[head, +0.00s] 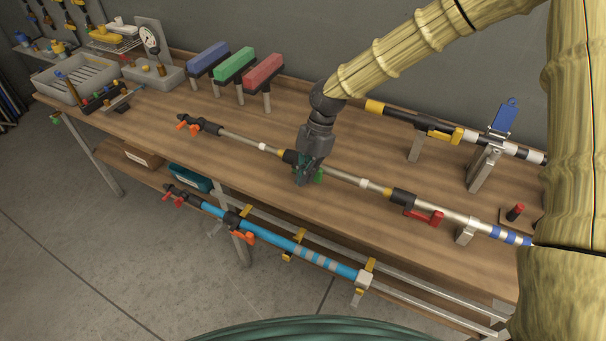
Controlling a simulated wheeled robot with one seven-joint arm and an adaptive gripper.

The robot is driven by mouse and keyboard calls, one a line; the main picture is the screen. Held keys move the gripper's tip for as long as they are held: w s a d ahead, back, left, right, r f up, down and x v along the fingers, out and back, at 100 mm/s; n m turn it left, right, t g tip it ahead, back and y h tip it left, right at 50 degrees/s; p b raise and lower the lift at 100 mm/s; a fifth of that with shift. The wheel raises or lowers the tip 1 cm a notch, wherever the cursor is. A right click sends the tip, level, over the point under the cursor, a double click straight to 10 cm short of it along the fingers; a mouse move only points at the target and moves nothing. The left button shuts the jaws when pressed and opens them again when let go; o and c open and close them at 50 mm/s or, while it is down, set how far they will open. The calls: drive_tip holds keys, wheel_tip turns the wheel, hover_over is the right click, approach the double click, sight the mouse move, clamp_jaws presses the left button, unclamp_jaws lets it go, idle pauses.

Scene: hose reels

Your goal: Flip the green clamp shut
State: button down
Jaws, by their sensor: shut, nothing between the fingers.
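The green clamp (319,176) sits on the long grey pipe (340,176) that runs across the workbench, just right of a yellow-and-black coupling (288,156). Only a small green part shows, and my gripper hides the rest. My gripper (302,181) is shut and empty, pointing down at the pipe right beside the clamp. I cannot tell whether it touches the clamp, or whether the clamp stands open or shut.
A red lever (425,216) lies along the same pipe, right. Behind it are a yellow lever (440,132) and an upright blue lever (504,116). Blue, green and red blocks (262,75) stand on posts at the back. A blue pipe (270,235) runs below the front edge.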

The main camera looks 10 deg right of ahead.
drive_tip(key=shift+w+a, duration=0.1)
drive_tip(key=shift+a, duration=0.05)
drive_tip(key=shift+w+a, duration=0.3)
drive_tip(key=shift+w, duration=0.35)
drive_tip(key=shift+s, duration=0.1)
wheel_tip(320, 180, up, 9)
drive_tip(key=b, duration=0.3)
drive_tip(key=shift+s+r, duration=0.15)
drive_tip(key=shift+r, duration=0.05)
idle(0.4)
drive_tip(key=shift+a, duration=0.15)
